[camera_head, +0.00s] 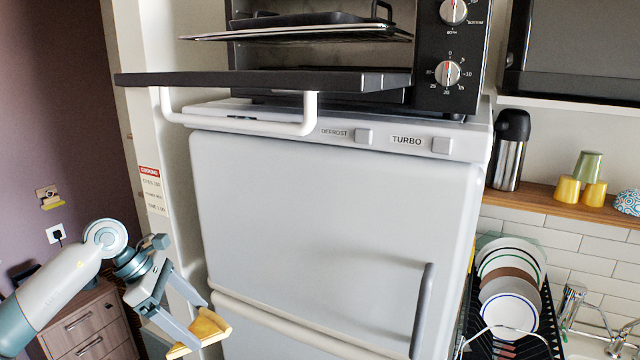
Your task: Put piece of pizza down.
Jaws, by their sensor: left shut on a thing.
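The piece of pizza (207,330), yellow-orange with a paler edge, shows at the lower left, beside the left edge of the fridge. My left gripper (197,327) is shut on it and holds it in the air, tilted. The jaws hide part of the piece. My right gripper is not in view.
A toaster oven (450,45) stands on the grey fridge (330,220) with its door (270,80) open, jutting forward; a dark pan (300,19) sits on its rack. A wooden drawer cabinet (90,325) is at lower left. A dish rack with plates (510,285) is at right.

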